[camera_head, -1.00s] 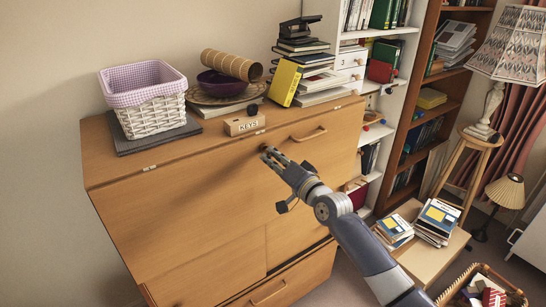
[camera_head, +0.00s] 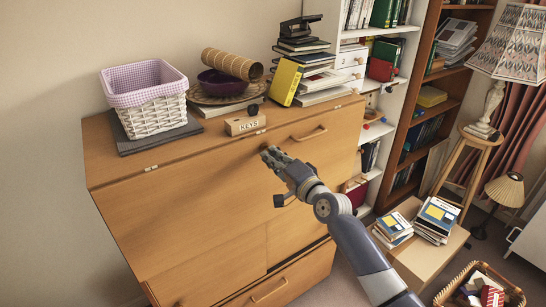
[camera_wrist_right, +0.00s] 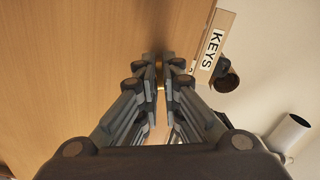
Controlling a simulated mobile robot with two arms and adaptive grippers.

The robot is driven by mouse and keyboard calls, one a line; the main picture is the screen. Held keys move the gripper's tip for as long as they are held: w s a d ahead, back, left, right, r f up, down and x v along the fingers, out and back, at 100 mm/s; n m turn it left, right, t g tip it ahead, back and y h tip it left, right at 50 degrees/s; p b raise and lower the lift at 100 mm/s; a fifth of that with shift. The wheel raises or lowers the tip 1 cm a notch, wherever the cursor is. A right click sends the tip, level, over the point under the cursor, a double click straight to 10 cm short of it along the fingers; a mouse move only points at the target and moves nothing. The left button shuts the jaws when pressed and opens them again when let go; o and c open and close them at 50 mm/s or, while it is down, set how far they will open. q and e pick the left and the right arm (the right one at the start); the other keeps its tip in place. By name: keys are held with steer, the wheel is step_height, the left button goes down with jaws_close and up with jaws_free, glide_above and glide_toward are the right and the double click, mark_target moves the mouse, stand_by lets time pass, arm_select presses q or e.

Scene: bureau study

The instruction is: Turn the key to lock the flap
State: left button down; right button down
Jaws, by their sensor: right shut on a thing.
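The bureau's closed flap (camera_head: 170,215) is the large upright wooden front panel, which also fills the left of the right wrist view (camera_wrist_right: 65,70). My right gripper (camera_head: 268,153) is at the upper part of this front, below the KEYS box. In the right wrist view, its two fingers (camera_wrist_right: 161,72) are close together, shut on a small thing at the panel. This is likely the key; a small brassy patch shows between the fingers, but its shape and turn angle are hidden. My left gripper is in neither view.
The wooden KEYS box (camera_head: 245,123) sits at the bureau top's front edge, close above my right gripper. A white basket (camera_head: 152,115), purple bowl (camera_head: 222,84), woven roll (camera_head: 231,64) and books (camera_head: 285,83) stand on top.

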steer(key=m+p, duration=0.1)
steer(key=m, duration=0.2)
steer(key=shift+r, duration=0.15)
steer(key=c, duration=1.8)
jaws_free()
steer(key=shift+o, duration=0.6)
steer(key=o, duration=0.4)
steer(key=shift+o, duration=0.2)
steer(key=p+v, duration=0.3)
steer(key=v, duration=0.5)
steer(key=shift+p, duration=0.3)
